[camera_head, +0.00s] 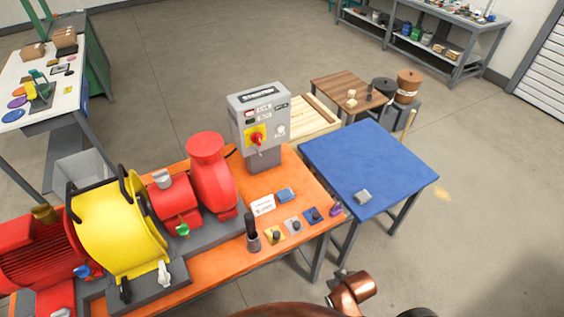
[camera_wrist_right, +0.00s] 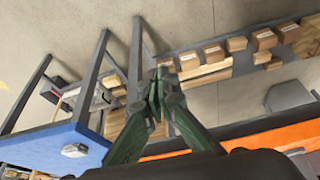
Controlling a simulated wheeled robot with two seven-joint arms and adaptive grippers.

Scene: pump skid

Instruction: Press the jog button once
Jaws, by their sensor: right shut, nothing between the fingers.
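A grey control box (camera_head: 260,118) stands upright on a pedestal at the back of the orange bench. Its front carries a red rotary handle on a yellow plate (camera_head: 257,138), a pale round button (camera_head: 281,131) to the right of it, and small labels too blurred to read. I cannot tell for sure which control is the jog button. My right gripper (camera_wrist_right: 160,78) shows in the right wrist view, its green fingers shut together and empty. It touches nothing that I can make out, and the control box is not recognisable there. My left gripper is not in view.
The orange bench (camera_head: 208,278) holds a red pump (camera_head: 208,165), a yellow guard (camera_head: 118,225) and several small parts at its front right. A blue table (camera_head: 350,160) stands to the right with a small grey block (camera_head: 362,197).

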